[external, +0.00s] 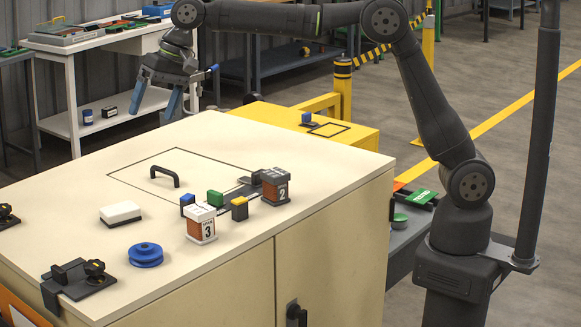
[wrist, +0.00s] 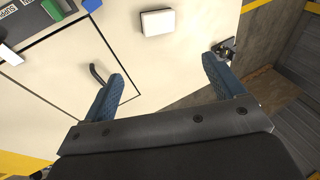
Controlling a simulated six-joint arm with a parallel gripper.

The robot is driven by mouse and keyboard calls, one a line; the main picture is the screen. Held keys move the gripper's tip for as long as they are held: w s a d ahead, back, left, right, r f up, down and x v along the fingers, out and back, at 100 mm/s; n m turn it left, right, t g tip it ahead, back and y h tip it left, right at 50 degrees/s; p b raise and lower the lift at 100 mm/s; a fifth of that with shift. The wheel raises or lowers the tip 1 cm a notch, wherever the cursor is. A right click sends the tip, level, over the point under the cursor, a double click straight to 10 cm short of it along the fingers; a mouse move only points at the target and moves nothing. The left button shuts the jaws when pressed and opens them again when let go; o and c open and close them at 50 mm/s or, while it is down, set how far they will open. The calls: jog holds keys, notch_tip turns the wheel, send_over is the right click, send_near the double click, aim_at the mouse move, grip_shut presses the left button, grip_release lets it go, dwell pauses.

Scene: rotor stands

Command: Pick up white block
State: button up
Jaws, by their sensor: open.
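The white block (external: 120,213) is a flat, rounded piece with a dark underside. It lies on the beige cabinet top (external: 236,142), left of the middle in the external view. In the wrist view the white block (wrist: 158,22) shows at the top centre, beyond my fingertips. My gripper (external: 166,98) has blue fingers and hangs above the far left edge of the cabinet, well away from the block. In the wrist view my gripper (wrist: 163,84) is wide open with nothing between its fingers.
A black handle (external: 165,175) stands up behind the block. A blue pulley (external: 146,254), the white-topped block 3 (external: 201,223), block 2 (external: 275,186) and small coloured blocks stand nearby. A black stand (external: 79,278) sits at the front corner. The top around the white block is clear.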

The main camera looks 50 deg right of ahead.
jog(key=shift+c, duration=0.8)
jog(key=n+g, duration=0.1)
jog(key=n, duration=1.4)
send_near(120, 207)
jog(key=f, duration=0.2)
jog(key=a+f, duration=0.1)
jog(key=shift+w+f+n, duration=0.15)
jog(key=shift+w+n, duration=0.15)
jog(key=shift+w, duration=0.1)
jog(key=shift+s+x, duration=0.2)
jog(key=shift+x, duration=2.45)
jog(key=shift+a, duration=0.15)
jog(key=shift+c, duration=0.2)
